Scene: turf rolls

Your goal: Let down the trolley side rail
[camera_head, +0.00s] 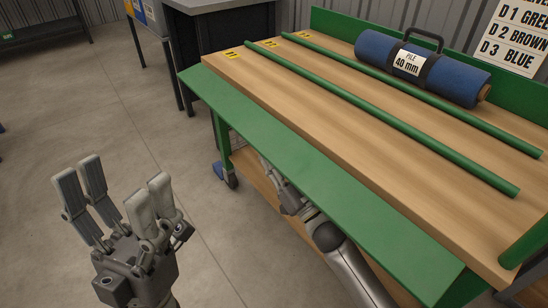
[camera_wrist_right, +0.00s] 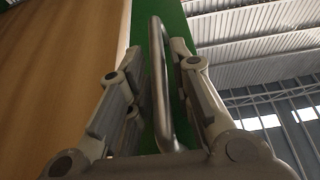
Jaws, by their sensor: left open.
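The trolley's near side rail (camera_head: 300,175) is a long green panel along the front edge of the wooden deck. It reaches outward from the deck; its exact tilt I cannot tell. My right gripper (camera_head: 290,200) is low beside the rail's outer edge, partly hidden under it in the head view. In the right wrist view, my right gripper (camera_wrist_right: 160,90) has its fingers apart on both sides of a bent metal handle (camera_wrist_right: 158,85), with a visible gap beside the bar. My left gripper (camera_head: 117,205) is open and empty over the floor, left of the trolley.
On the deck (camera_head: 420,180) lie two green bars (camera_head: 400,120) and a blue roll (camera_head: 425,68) labelled "PILE 40 mm". An upright green rail (camera_head: 355,25) stands at the back. A dark cabinet (camera_head: 225,50) is behind the trolley.

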